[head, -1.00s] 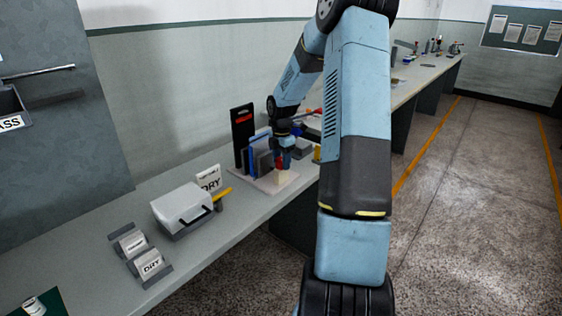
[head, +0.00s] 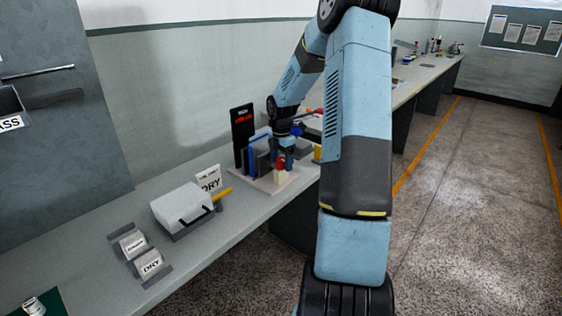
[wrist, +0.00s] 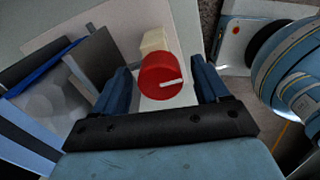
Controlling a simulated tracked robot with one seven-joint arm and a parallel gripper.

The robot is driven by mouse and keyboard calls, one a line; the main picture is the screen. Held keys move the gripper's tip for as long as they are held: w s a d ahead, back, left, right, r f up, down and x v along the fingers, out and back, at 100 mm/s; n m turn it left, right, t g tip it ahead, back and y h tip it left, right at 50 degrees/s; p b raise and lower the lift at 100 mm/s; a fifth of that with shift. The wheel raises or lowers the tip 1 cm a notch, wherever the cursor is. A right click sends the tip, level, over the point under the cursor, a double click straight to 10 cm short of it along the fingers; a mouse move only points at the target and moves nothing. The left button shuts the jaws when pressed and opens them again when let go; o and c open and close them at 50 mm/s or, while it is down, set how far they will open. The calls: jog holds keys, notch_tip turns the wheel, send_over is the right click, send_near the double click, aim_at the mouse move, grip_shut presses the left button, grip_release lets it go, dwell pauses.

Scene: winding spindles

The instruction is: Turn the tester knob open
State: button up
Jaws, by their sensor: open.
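The tester's red knob (wrist: 160,74) sits between my fingers in the wrist view. Its white pointer line points to the right in that picture. A cream block (wrist: 154,42) stands directly behind the knob. My gripper (wrist: 161,88) is open, with one blue finger on each side of the knob and a visible gap on both sides. In the head view my gripper (head: 283,160) is low over the tester's pale base (head: 262,183), and the red knob (head: 281,163) shows partly between the fingers. The tester's black upright panel (head: 242,135) with red markings stands to the left.
Grey and blue upright plates (head: 258,152) stand close to the left of my gripper. The wall runs behind.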

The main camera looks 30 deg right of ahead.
aim_at(281, 159)
jog(key=shift+r, duration=0.15)
notch_tip(281, 159, up, 13)
jog(key=shift+r, duration=0.2)
dwell(0.4)
dwell(0.4)
